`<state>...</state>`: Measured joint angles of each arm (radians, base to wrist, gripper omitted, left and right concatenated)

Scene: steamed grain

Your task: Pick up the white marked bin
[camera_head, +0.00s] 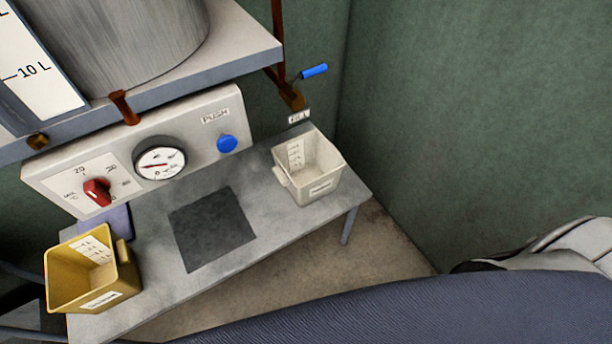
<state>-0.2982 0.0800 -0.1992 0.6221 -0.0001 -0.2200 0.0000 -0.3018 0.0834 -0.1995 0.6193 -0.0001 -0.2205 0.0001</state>
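The white marked bin (326,187) stands upright on the right end of the grey table (275,238). It is open at the top, with a printed scale on its inside wall and a label on its front. It looks empty. Neither gripper can be made out in the head view, and nothing touches the white bin.
A yellow bin (120,285) stands at the table's left end. A dark square (211,228) lies between the bins. Behind is a panel with a red knob (97,191), gauge (160,162) and blue button (227,143). A blue-handled valve (314,70) is above the white bin.

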